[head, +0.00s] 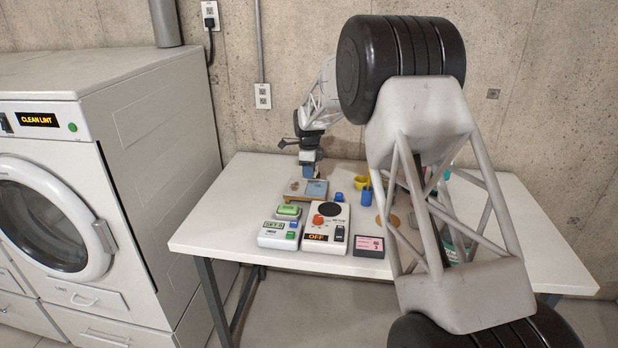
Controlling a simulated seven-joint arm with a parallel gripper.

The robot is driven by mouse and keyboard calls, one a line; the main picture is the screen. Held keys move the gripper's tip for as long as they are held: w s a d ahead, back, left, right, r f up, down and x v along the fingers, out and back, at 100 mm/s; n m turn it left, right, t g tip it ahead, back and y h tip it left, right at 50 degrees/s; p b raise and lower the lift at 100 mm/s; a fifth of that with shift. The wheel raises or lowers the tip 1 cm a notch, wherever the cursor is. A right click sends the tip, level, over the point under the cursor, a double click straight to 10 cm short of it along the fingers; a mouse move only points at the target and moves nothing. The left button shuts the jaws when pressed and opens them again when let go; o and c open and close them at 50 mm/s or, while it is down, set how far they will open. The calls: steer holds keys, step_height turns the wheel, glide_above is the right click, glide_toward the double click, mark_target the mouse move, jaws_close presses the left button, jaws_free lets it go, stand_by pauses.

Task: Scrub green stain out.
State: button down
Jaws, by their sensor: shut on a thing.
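My gripper (308,150) is at the back left part of the table, pointing down. It is shut on a small blue-and-grey block (308,169), partly covered by the fingers. The block is right over a low tray or board (294,199) with a grey-blue surface and a tan front edge. I cannot tell whether the block touches it. A small brownish patch shows at the board's left. I cannot make out a green stain on it.
On the white table (218,220) stand a white device with a red knob (327,222), a smaller device with green parts (281,229), a pink-screened box (370,245), a blue cup (367,196) and a yellow cup (361,182). A washer (110,180) stands left.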

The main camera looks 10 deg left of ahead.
steer(key=shift+r, duration=1.1)
steer(key=w+d, duration=0.3)
steer(key=d, duration=0.3)
steer(key=shift+w+f, duration=0.2)
steer(key=shift+w, duration=0.05)
